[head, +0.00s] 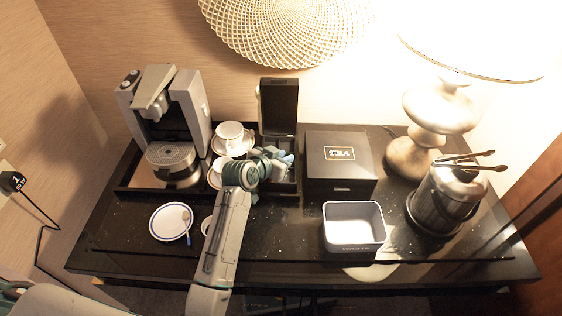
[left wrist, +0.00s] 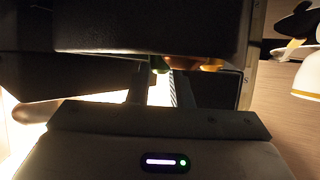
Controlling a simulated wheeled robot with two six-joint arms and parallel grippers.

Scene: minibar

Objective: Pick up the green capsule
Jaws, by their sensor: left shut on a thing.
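My left gripper (head: 270,163) reaches into the open black capsule box (head: 279,102), whose lid stands upright at the back of the table. In the left wrist view, a small green piece, seemingly the green capsule (left wrist: 158,64), shows between the fingertips of my left gripper (left wrist: 158,74). The gripper is shut on it. Most of the capsule is hidden by the dark box edge and the fingers. In the head view the gripper covers it. My right gripper is not in view.
An orange capsule (left wrist: 210,64) sits close beside the fingers. The coffee machine (head: 172,120) and white cups (head: 229,133) stand left, the black tea box (head: 339,166) right. A grey bin (head: 354,243), plate (head: 171,221), ice bucket (head: 440,205) and lamp (head: 415,155) stand around.

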